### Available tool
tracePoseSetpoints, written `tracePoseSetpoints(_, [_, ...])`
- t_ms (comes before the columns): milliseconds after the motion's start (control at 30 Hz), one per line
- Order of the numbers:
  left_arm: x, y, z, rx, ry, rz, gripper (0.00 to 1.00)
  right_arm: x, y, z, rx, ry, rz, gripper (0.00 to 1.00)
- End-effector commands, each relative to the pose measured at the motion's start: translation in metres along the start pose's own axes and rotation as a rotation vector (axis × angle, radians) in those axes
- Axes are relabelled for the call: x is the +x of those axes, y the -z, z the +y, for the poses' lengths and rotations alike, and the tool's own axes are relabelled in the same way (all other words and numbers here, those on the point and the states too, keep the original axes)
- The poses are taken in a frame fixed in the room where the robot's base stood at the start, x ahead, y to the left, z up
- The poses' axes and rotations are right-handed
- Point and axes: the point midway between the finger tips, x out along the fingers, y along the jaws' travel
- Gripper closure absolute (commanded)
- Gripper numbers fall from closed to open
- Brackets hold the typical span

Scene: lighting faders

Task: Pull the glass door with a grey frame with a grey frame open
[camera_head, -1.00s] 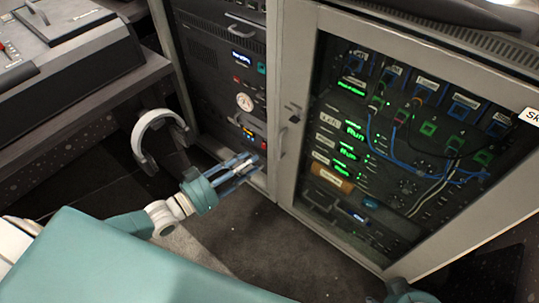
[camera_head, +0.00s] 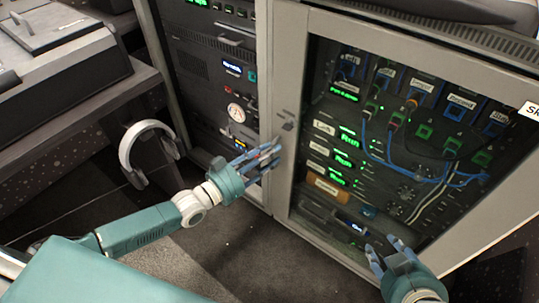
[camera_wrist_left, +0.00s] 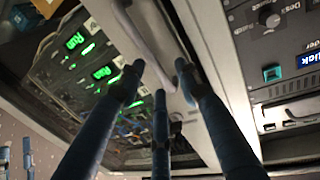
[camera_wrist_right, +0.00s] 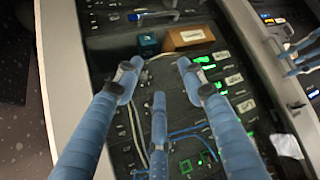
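The glass door's grey frame (camera_head: 289,100) is on the cabinet at the right of the head view. The door looks shut, with lit equipment behind its glass (camera_head: 400,160). My left gripper (camera_head: 268,158) is at the frame's left edge and covers the door handle in the head view. The left wrist view shows the long grey handle (camera_wrist_left: 150,35) between and just beyond its spread fingers; I cannot tell whether they touch. My right gripper (camera_head: 385,250) is open and empty in front of the lower part of the glass, which also shows in the right wrist view.
A rack of equipment (camera_head: 205,65) stands left of the door. A desk with a console (camera_head: 65,60) is at the far left, with white headphones (camera_head: 140,150) hanging below its edge. Dark floor (camera_head: 235,245) lies clear in front of the cabinet.

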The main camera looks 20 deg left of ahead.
Motion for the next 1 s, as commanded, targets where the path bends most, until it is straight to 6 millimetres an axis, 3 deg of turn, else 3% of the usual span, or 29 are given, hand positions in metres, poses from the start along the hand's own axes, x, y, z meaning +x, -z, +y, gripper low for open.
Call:
tracePoseSetpoints(333, [0.003,-0.001,0.000,-0.001,0.000,-0.002,0.66,0.001,0.005,-0.001,0.000,0.001,0.018,0.60])
tracePoseSetpoints(500, [0.003,-0.001,0.000,0.000,0.000,-0.002,0.98,0.001,0.005,-0.001,0.000,0.001,0.018,0.60])
tracePoseSetpoints(533, [0.003,-0.001,0.000,0.000,0.000,-0.002,1.00,0.001,0.005,-0.001,0.000,0.001,0.018,0.60])
tracePoseSetpoints(867, [0.002,0.000,0.001,-0.001,0.002,-0.002,1.00,0.000,0.003,0.000,0.000,0.000,0.009,0.60])
tracePoseSetpoints(1000, [0.002,0.000,0.004,-0.001,0.007,-0.003,1.00,-0.005,-0.019,0.002,0.002,-0.003,-0.076,0.60])
